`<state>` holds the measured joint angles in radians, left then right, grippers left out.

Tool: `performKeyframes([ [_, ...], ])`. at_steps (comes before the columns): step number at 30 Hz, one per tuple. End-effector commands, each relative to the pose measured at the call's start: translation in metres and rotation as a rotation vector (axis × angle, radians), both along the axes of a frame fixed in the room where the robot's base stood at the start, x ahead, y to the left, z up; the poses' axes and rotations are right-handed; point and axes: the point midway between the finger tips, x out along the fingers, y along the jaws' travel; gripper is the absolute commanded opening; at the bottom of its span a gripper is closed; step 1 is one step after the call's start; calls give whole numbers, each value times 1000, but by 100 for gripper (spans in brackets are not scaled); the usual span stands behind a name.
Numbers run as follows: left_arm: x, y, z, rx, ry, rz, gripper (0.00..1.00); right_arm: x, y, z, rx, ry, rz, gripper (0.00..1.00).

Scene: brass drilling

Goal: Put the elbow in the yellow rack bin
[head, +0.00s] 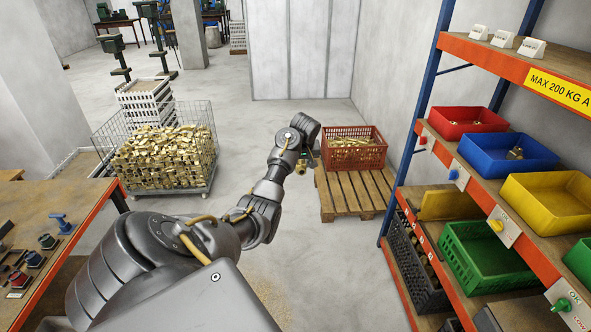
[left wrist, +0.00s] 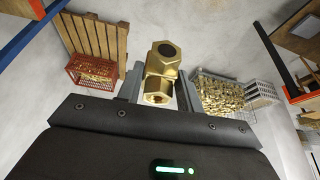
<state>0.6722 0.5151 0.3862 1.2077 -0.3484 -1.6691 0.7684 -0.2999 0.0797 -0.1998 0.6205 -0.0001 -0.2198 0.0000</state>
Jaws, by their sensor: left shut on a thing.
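The brass elbow (left wrist: 160,72) is held between the two fingers of my left gripper (left wrist: 157,85) in the left wrist view. In the head view my left gripper (head: 305,160) is small and partly hidden by its own wrist, in front of the red crate. The yellow rack bin (head: 553,203) sits on the middle shelf at the right and looks empty inside. My left gripper is well to the left of that bin, out over the floor. My right gripper is not in view.
The orange rack (head: 490,205) also holds a red bin (head: 467,122), a blue bin (head: 507,153) and a green bin (head: 487,257). A red crate (head: 352,149) of brass parts stands on a wooden pallet (head: 357,192). A wire cage (head: 165,155) full of brass stands left.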

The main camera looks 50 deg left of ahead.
Motion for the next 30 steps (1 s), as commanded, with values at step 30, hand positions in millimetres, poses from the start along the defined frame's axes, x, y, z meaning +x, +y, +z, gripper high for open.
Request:
performKeyframes([
  [30,58,-278,-3,6,-2,-714,0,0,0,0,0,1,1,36],
])
